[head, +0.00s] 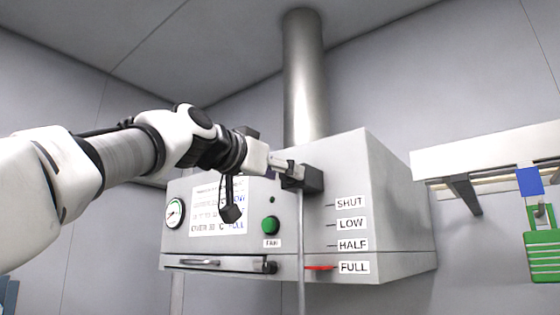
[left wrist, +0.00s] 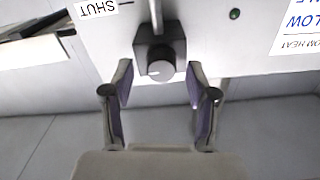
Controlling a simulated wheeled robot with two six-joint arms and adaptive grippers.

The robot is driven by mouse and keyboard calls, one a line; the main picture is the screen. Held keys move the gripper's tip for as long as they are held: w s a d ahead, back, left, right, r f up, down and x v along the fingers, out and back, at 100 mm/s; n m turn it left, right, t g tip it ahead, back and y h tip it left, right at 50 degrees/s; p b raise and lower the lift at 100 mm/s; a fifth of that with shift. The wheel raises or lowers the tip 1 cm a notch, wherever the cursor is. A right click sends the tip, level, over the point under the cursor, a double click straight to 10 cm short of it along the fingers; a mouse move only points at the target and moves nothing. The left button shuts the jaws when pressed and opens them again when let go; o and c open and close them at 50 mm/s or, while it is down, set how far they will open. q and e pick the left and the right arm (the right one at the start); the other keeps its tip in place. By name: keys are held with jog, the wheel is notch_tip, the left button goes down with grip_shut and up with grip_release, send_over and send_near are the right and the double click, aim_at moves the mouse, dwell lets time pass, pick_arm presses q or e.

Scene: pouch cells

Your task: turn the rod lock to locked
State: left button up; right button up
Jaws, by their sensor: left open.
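The rod lock (left wrist: 176,47) is a dark block with a round grey knob (left wrist: 161,71) on its front, seen in the left wrist view. A small pale mark shows on the knob face. In the head view the lock (head: 314,179) sits high on the hood's front, on a thin vertical rod (head: 301,240). My left gripper (left wrist: 158,88) is open, its purple-padded fingers on either side of the knob, with gaps visible. In the head view the left gripper (head: 287,171) is right in front of the lock and partly hides it. My right gripper is not in view.
The grey hood (head: 385,190) carries SHUT, LOW, HALF and FULL labels; a red pointer (head: 319,268) is at FULL. A green button (head: 271,225), gauge (head: 175,213) and handle bar (head: 220,264) are on its front.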

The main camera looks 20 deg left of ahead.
pick_arm(q)
jog(key=shift+w+f, duration=0.15)
jog(key=shift+c, duration=1.4)
grip_shut()
jog(key=shift+n, duration=0.5)
jog(key=n, duration=1.6)
jog(key=shift+d+n, duration=0.1)
jog(key=shift+n, duration=0.3)
